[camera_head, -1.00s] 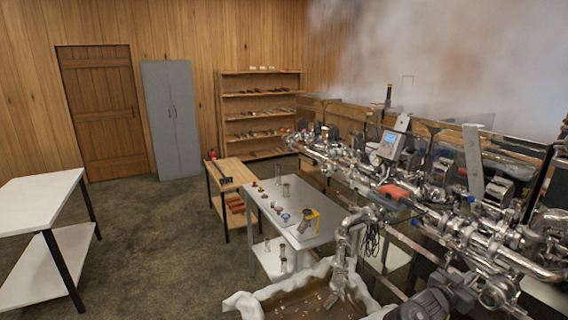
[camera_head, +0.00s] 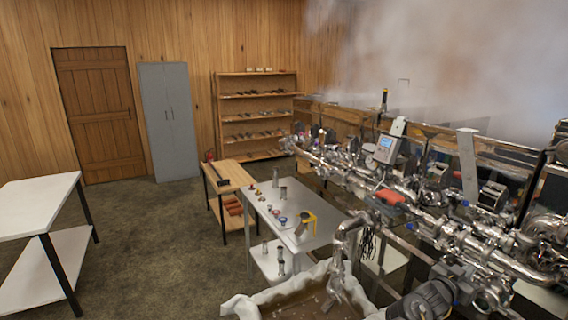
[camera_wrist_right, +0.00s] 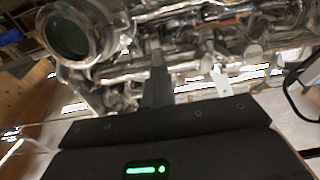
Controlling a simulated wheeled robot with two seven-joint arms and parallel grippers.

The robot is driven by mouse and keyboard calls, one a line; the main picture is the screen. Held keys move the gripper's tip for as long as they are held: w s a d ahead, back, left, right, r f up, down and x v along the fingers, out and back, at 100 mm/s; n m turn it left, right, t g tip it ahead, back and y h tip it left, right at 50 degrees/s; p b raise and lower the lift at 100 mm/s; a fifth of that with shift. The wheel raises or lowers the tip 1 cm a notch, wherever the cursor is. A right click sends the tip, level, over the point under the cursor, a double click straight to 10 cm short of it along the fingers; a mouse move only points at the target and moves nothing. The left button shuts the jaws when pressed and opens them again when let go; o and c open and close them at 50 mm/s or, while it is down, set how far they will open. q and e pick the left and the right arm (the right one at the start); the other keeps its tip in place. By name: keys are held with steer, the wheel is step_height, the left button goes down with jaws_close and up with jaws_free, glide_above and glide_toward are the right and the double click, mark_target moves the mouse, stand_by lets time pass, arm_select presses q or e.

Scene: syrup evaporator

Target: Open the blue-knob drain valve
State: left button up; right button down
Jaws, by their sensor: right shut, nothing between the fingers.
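The steel pipework (camera_head: 400,205) runs along the right side of the head view. A tiny blue spot (camera_head: 465,204) shows on it; I cannot tell whether this is the drain valve's blue knob. In the right wrist view, my right gripper (camera_wrist_right: 155,75) points up the picture with its dark fingers closed together, nothing between them. Blurred shiny pipes lie beyond it, and I cannot tell if it touches them. A round, dark-faced metal fitting (camera_wrist_right: 70,28) is at its upper left. In the head view I cannot pick out the gripper surely among the metal. My left gripper is not seen.
A steel table (camera_head: 325,235) with small fittings stands left of the pipework. A cloth-edged basin (camera_head: 240,306) of brown liquid lies below a bent pipe (camera_head: 342,250). A white table (camera_head: 30,195) is at the far left. Steam hangs at upper right.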

steer(key=shift+d+r, duration=0.1)
steer(key=shift+r, duration=0.1)
steer(key=shift+w+d+r, duration=0.35)
steer(key=shift+d+r, duration=0.3)
steer(key=c, duration=2.2)
jaws_free()
steer(key=c, duration=1.1)
jaws_free()
steer(key=shift+a, duration=0.1)
